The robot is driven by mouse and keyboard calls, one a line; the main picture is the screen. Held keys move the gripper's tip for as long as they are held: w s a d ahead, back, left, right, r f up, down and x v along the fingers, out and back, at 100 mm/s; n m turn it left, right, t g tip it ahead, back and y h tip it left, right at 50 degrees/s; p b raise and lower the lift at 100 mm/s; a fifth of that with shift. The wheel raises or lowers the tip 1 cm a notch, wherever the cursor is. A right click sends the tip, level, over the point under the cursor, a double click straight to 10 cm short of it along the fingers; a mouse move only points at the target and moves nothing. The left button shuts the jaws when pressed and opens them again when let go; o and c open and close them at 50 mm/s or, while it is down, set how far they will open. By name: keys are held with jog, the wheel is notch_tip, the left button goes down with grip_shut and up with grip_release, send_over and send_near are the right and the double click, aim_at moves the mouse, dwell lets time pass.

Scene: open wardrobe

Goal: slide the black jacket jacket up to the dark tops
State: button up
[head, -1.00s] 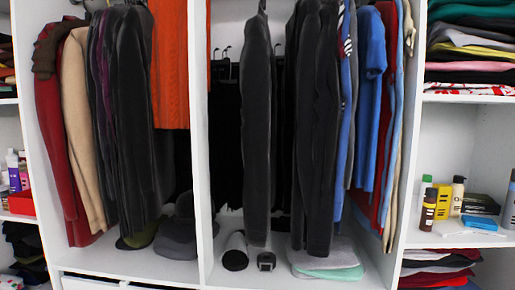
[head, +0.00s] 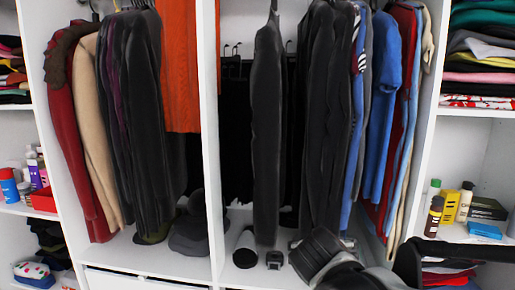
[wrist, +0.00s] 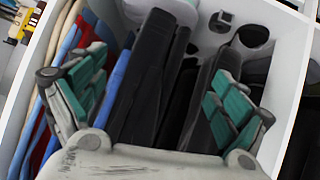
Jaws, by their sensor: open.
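The black jacket (head: 267,130) hangs alone on the rail in the middle bay, with a gap to its right. The dark tops (head: 320,125) hang bunched to the right of it, beside blue garments. My gripper (head: 312,250) is low in front of the middle bay, below the dark tops' hems. In the wrist view my gripper (wrist: 160,100) is open, teal-padded fingers spread wide. Dark garments (wrist: 150,65) show beyond and between the fingers. Which of them is the black jacket is hard to tell there. Nothing is visibly held.
A white divider (head: 210,150) stands left of the jacket. A cylinder (head: 244,248) and a small dark object (head: 274,259) are on the bay floor. Blue (head: 385,90), red and beige garments fill the right end of the rail. Shelves with bottles (head: 448,207) flank the right.

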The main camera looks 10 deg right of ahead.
jog(key=w+r+t+h+p, duration=0.1)
jog(key=w+r+t+p, duration=0.1)
jog(key=w+r+p, duration=0.35)
jog(key=t+p, duration=0.5)
jog(key=p, duration=0.1)
send_near(267, 153)
jog(key=w+f, duration=0.1)
jog(key=f, duration=0.1)
jog(key=p+x, duration=0.1)
jog(key=x, duration=0.6)
jog(key=p+x, duration=0.2)
jog(key=x, duration=0.5)
jog(key=shift+a+r, duration=0.2)
jog(key=shift+r, duration=0.05)
jog(key=c, duration=1.8)
